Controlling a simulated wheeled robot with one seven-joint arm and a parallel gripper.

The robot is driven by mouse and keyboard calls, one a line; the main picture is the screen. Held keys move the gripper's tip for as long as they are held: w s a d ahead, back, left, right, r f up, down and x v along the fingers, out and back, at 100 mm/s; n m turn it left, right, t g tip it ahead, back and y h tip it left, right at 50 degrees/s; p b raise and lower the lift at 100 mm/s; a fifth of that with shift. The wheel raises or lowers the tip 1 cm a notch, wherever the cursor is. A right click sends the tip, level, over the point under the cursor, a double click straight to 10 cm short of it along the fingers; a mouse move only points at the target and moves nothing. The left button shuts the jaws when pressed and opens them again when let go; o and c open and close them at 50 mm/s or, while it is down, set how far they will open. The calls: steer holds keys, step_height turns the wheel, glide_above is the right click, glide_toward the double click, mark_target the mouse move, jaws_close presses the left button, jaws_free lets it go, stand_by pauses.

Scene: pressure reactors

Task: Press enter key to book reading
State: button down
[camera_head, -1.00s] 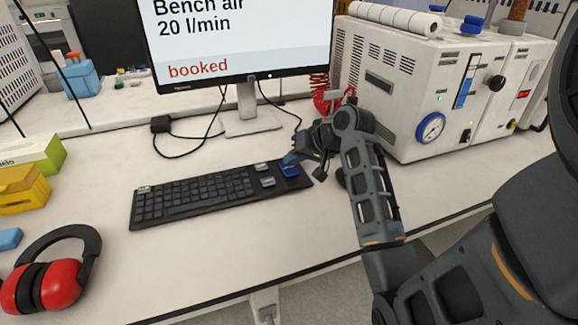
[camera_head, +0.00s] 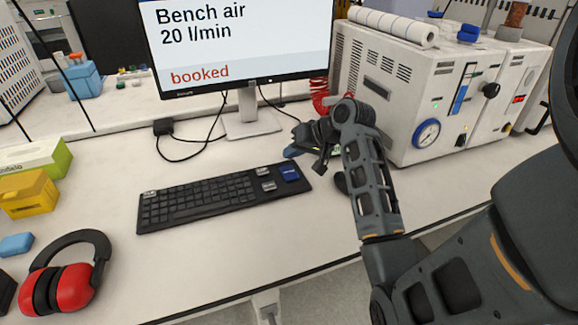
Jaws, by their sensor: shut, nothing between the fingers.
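A black keyboard (camera_head: 205,200) lies on the white bench below the monitor. Its blue enter key (camera_head: 289,173) is at the right end and is fully visible. My gripper (camera_head: 291,153) is shut and empty, with its blue tip above and behind the enter key, apart from it. The monitor (camera_head: 240,45) reads "Bench air 20 l/min" with "booked" in red below.
A white instrument with a round gauge (camera_head: 427,134) stands at the right, close behind my arm. Red earmuffs (camera_head: 62,285) and a yellow box (camera_head: 28,194) are at the left. A dark mouse (camera_head: 341,182) sits partly behind my arm. The bench front is clear.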

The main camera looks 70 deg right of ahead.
step_height(320, 180, up, 2)
steer(key=shift+r+p, duration=0.15)
steer(key=shift+p, duration=0.7)
steer(key=shift+s, duration=0.1)
